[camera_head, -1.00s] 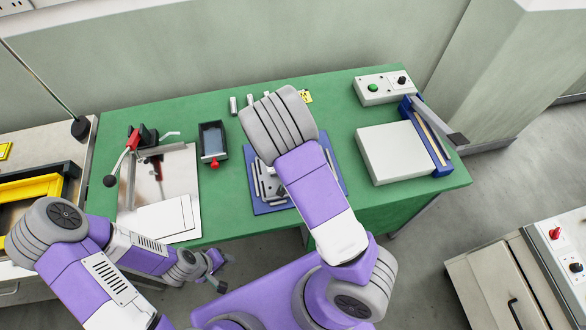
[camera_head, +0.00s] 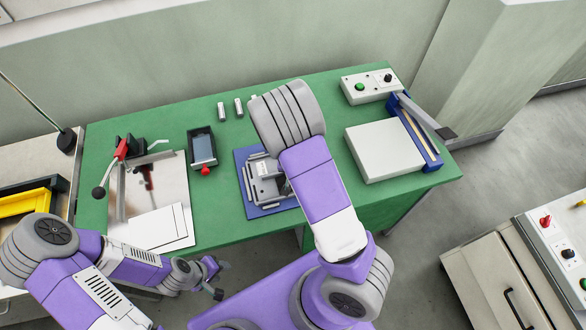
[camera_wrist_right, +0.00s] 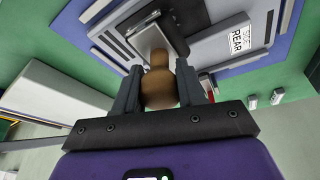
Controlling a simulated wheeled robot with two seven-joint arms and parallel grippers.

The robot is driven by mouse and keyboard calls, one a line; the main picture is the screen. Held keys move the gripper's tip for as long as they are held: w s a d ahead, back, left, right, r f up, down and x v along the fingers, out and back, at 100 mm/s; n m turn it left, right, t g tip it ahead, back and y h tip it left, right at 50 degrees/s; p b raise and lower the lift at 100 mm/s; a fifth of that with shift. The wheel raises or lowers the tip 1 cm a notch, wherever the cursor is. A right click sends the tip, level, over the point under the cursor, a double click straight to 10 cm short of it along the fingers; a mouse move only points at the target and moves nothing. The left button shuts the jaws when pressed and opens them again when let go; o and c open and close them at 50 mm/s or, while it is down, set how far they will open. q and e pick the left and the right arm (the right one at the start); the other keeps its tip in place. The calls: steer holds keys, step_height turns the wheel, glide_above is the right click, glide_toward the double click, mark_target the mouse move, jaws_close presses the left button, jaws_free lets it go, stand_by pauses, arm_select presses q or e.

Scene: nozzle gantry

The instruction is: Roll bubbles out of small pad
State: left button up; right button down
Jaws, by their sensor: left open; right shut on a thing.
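My right gripper (camera_wrist_right: 160,90) is shut on a brown, rounded wooden handle (camera_wrist_right: 158,88). A grey metal piece (camera_wrist_right: 150,42) shows just beyond the handle; I cannot tell whether the two are joined or touching. Behind them is a grey fixture (camera_wrist_right: 210,45) with a "REAR" label (camera_wrist_right: 239,40), on a blue mat (camera_wrist_right: 268,52). In the head view the fixture (camera_head: 262,182) and mat (camera_head: 248,206) are partly covered by my right arm, which hides the right gripper. My left gripper (camera_head: 218,279) is open and empty, before the table's front edge. I cannot pick out the small pad clearly.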

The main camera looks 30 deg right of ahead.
steer(key=shift+s+d, duration=0.1)
steer(key=shift+d, duration=0.6)
steer(key=shift+d, duration=0.1)
steer(key=shift+s+d+r, duration=0.1)
steer(key=shift+s+d, duration=0.1)
steer(key=shift+d, duration=0.45)
steer(key=shift+w+a+r+p, duration=0.1)
steer(key=shift+w+a+p, duration=0.1)
steer(key=shift+a, duration=0.45)
steer(key=shift+w+a+r+p, duration=0.1)
steer(key=shift+w+a+p, duration=0.05)
steer(key=shift+a, duration=0.45)
steer(key=shift+w+a+p, duration=0.15)
steer(key=shift+a+p, duration=0.05)
steer(key=shift+a, duration=0.45)
step_height(320, 180, up, 6)
steer(key=p, duration=0.5)
steer(key=shift+f, duration=0.15)
steer(key=shift+r+p, duration=0.7)
steer(key=shift+r, duration=0.45)
steer(key=shift+s+f, duration=0.1)
